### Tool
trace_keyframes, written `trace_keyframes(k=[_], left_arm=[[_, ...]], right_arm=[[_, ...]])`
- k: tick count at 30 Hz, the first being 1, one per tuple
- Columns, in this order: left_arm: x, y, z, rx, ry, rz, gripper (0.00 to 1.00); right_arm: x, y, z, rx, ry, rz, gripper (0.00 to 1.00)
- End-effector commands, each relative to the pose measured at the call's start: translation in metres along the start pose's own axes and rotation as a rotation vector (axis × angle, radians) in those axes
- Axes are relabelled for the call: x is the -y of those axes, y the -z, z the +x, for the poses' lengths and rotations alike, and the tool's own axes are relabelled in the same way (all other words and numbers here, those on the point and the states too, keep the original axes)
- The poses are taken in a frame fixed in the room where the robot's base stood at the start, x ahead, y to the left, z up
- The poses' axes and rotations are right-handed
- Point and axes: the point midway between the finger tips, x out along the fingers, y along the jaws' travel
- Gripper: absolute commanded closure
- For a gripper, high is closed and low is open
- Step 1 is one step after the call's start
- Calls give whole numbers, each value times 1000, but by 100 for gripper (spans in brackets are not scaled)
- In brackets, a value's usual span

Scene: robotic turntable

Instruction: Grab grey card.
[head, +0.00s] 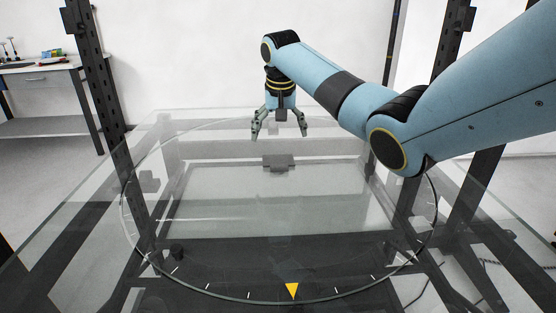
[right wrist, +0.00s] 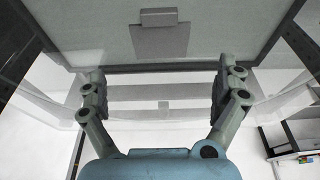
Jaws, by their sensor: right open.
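A small grey card (head: 278,162) lies on the clear glass turntable (head: 292,291), towards its far side. In the right wrist view the grey card (right wrist: 160,42) shows at the top middle, with a smaller darker strip at its upper edge. My right gripper (head: 280,135) points down, open and empty, above the turntable and a little beyond the card in the head view. In the right wrist view its two fingers (right wrist: 161,75) are spread wide, with the card ahead of them and apart from both. My left gripper is not in view.
The turntable ring has white tick marks and a yellow triangle (head: 292,290) at its near edge. Dark upright posts (head: 95,75) stand at the left and right of the glass table. A side desk (head: 40,72) with small items is at the far left. The glass around the card is clear.

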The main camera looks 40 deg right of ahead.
Motion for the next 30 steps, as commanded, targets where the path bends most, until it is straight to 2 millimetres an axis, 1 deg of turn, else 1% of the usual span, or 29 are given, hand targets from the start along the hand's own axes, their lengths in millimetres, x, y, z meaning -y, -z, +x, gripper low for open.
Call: trace_keyframes(k=[1, 3, 10, 18, 21, 27, 30], left_arm=[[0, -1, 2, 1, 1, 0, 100], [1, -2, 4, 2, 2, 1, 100], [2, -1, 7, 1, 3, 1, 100], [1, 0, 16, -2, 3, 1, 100], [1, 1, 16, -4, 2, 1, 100], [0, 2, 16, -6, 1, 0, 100], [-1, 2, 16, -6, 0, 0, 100]], right_arm=[[0, -2, 11, 4, -2, 0, 0], [0, -1, 22, 3, -1, 0, 0], [0, -2, 42, 3, 0, 0, 0], [0, -4, 83, 2, -1, -1, 0], [1, -4, 88, 1, 0, -1, 0], [1, -4, 87, 0, 0, -1, 0], [1, -4, 87, 0, 0, -1, 13]])
